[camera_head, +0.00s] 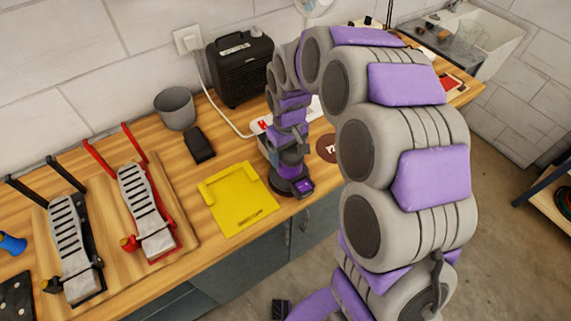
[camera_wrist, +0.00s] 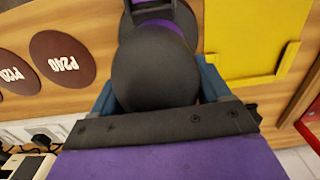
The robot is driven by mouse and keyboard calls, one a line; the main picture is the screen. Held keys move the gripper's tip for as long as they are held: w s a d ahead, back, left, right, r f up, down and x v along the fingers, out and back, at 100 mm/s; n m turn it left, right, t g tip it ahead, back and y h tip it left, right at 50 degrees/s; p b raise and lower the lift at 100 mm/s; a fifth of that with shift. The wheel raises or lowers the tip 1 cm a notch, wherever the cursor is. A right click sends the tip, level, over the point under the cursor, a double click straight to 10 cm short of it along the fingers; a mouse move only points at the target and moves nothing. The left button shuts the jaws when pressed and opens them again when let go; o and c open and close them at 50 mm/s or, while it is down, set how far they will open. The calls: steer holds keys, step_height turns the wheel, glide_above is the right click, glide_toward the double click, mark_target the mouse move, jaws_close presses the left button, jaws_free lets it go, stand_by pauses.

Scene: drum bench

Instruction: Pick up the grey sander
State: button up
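The grey sander (camera_head: 287,184), dark with purple parts, stands on the wooden bench just right of the yellow tray, near the front edge. Its round dark grey top (camera_wrist: 155,75) fills the middle of the wrist view. My gripper (camera_head: 284,150) comes down on the sander from above. In the wrist view, the blue-grey fingers of my gripper (camera_wrist: 158,92) are apart, one on each side of the sander's head. They are very close to it, but I cannot tell whether they press on it. My wrist and arm hide part of the sander.
The yellow tray (camera_head: 238,197) lies beside the sander. Round brown discs, one marked P240 (camera_wrist: 62,58), lie on its other side. A black speaker-like box (camera_head: 240,68), a grey cup (camera_head: 175,107) and a black block (camera_head: 199,145) stand behind.

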steer(key=shift+s+d, duration=0.1)
steer(key=shift+d, duration=0.35)
steer(key=shift+c, duration=1.4)
steer(key=shift+a, duration=0.2)
steer(key=c, duration=0.3)
steer(key=shift+a, duration=0.35)
steer(key=shift+c, duration=0.3)
steer(key=shift+d+r, duration=0.1)
steer(key=shift+r, duration=0.05)
